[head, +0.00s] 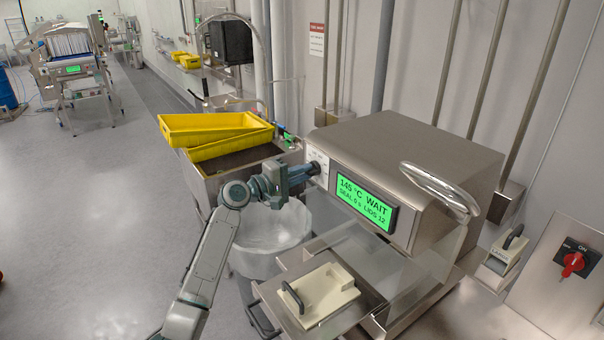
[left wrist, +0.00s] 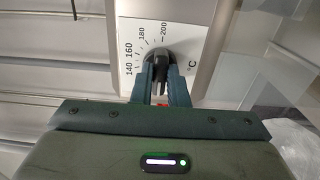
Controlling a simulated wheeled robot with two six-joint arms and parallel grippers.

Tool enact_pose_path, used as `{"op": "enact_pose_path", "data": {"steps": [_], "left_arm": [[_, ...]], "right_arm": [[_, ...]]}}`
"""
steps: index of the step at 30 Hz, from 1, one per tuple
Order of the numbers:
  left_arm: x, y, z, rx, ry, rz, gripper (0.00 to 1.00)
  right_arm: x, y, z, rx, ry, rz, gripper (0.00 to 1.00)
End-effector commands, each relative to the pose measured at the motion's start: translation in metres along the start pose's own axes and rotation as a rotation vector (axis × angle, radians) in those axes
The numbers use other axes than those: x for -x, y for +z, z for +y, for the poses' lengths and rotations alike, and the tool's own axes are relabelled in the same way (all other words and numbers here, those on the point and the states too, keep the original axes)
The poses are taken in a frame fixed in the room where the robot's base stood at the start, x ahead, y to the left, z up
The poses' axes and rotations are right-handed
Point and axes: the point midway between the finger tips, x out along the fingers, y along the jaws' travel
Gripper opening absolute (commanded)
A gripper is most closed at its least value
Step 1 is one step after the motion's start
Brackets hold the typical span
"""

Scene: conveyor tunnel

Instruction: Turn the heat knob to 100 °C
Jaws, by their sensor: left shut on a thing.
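The sealing machine (head: 408,150) is a steel box with a green display (head: 365,202) reading 145 °C WAIT, SEAL 0 s, LIDS 12. Its white dial plate (head: 318,160) is left of the display. My left gripper (head: 315,168) reaches the dial from the left. In the left wrist view its two fingers (left wrist: 161,80) are shut on the dark heat knob (left wrist: 158,56), one on each side. Printed marks 140, 160, 180 and 200 and a °C sign show around the knob. Lower marks and the exact pointer direction are hidden by the fingers. My right gripper is not in view.
A cream tray with a dark handle (head: 318,295) sits on the machine's front slide. A red ON/OFF switch (head: 573,264) is at the right. Yellow crates (head: 215,128) stand behind my arm, and a clear-lined bin (head: 268,240) is below it.

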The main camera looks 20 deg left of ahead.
Motion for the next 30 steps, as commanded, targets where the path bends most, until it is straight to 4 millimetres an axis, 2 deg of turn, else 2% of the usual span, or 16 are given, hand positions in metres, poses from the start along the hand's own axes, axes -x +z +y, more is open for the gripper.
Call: {"op": "enact_pose_path", "data": {"steps": [2, 3, 6, 17, 20, 30], "left_arm": [[0.000, -0.001, 0.001, 0.000, 0.001, 0.002, 0.00], [0.000, -0.001, 0.001, 0.000, 0.001, 0.001, 0.19], [0.000, 0.000, 0.001, -0.001, 0.001, 0.001, 0.35], [0.006, -0.001, -0.002, -0.003, 0.000, 0.001, 0.35], [0.020, -0.001, -0.004, -0.005, 0.000, 0.002, 0.35], [0.085, -0.001, -0.005, -0.005, -0.003, 0.001, 0.35]], "right_arm": [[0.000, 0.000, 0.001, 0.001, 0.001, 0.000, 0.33], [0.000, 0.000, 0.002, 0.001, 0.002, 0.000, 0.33], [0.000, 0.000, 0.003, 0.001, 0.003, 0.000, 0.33], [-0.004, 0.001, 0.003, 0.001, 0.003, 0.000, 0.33], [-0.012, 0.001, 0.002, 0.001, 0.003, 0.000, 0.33], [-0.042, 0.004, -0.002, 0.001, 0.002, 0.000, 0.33]]}}
